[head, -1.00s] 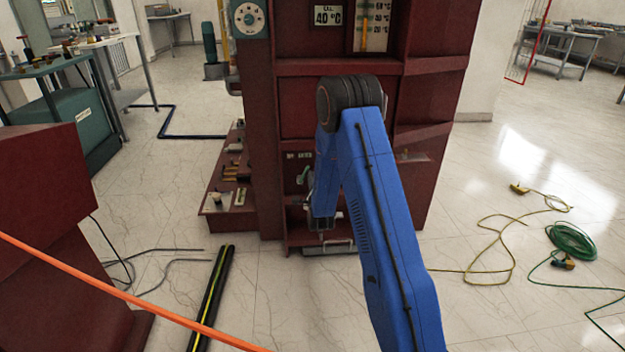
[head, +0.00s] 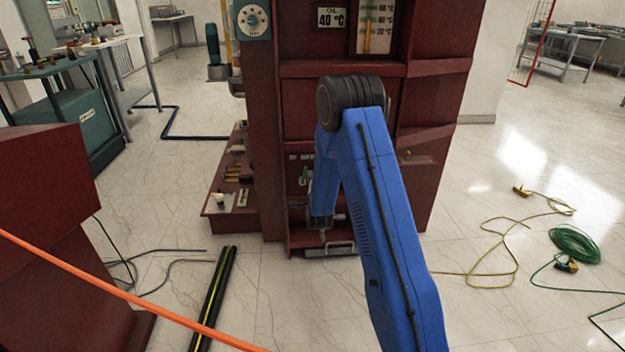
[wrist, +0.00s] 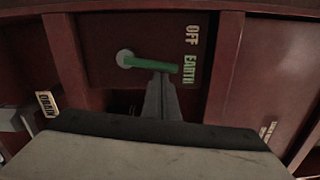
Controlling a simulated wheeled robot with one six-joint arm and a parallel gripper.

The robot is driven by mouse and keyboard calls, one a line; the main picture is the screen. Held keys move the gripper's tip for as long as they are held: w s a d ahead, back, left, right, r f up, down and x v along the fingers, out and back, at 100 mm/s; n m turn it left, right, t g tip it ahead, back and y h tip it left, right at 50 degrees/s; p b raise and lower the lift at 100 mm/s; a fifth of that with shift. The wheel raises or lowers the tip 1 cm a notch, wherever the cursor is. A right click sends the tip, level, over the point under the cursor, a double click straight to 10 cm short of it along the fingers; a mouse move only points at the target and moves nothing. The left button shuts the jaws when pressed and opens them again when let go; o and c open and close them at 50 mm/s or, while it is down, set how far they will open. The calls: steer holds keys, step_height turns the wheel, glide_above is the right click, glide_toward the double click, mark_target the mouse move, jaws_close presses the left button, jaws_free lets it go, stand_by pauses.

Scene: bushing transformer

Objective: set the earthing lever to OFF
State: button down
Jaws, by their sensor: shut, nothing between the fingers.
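The earthing lever (wrist: 150,64) is a green bar on a round pale pivot at its left end, on a dark red panel in the wrist view. Its free end points at the EARTH label (wrist: 189,70); the OFF label (wrist: 192,35) is just above that. My gripper (wrist: 161,80) is shut, with its fingertips just below the lever's middle; I cannot tell whether they touch it. In the head view the lever (head: 304,176) shows small and partly hidden beside my blue arm, and my fingertips cannot be made out.
A DRAIN label (wrist: 46,104) is at the left of the panel. The red transformer (head: 262,130) has a side shelf (head: 222,208) with small parts. An orange cable (head: 120,292) crosses the lower left. Green (head: 575,245) and yellow cables lie on the floor at the right.

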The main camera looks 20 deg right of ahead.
steer(key=a+n, duration=0.1)
steer(key=n, duration=0.1)
steer(key=a+n, duration=0.1)
steer(key=w+a+n, duration=0.1)
steer(key=n, duration=0.1)
steer(key=shift+w+a+r+n, duration=0.1)
steer(key=shift+a+r+n, duration=0.2)
steer(key=shift+r, duration=0.1)
steer(key=shift+a, duration=0.1)
stand_by(0.5)
